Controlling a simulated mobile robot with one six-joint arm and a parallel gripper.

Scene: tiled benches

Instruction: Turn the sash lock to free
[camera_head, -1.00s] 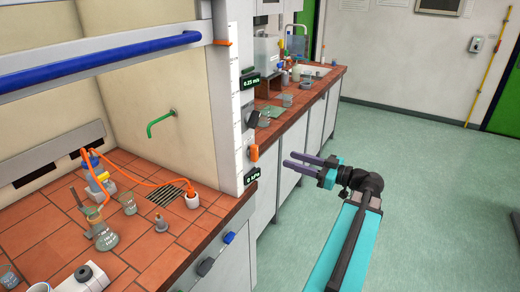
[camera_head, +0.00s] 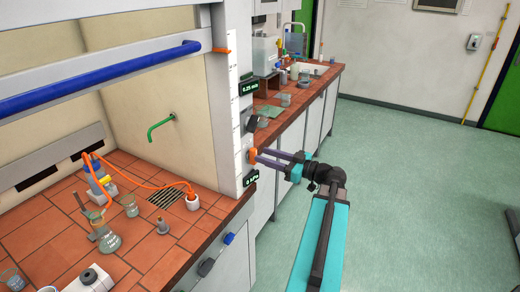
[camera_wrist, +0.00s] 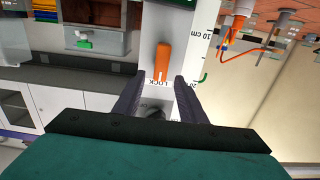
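The sash lock is an orange handle (camera_head: 252,155) on the white front post of the fume hood, above the lower dark display. In the wrist view the orange handle (camera_wrist: 162,62) stands lengthwise in the picture, with the word LOCK at its near end. My gripper (camera_head: 262,157) is open, its two dark fingers reaching left to the post. In the wrist view the gripper's fingertips (camera_wrist: 160,78) lie one on each side of the handle's near end, with gaps. I cannot tell whether the tips reach as deep as the handle.
Two dark displays (camera_head: 251,178) (camera_head: 251,86) and a black knob (camera_head: 252,124) sit on the same post. The blue sash bar (camera_head: 100,76) is at left. Glassware (camera_head: 109,241) and an orange tube stand on the tiled bench.

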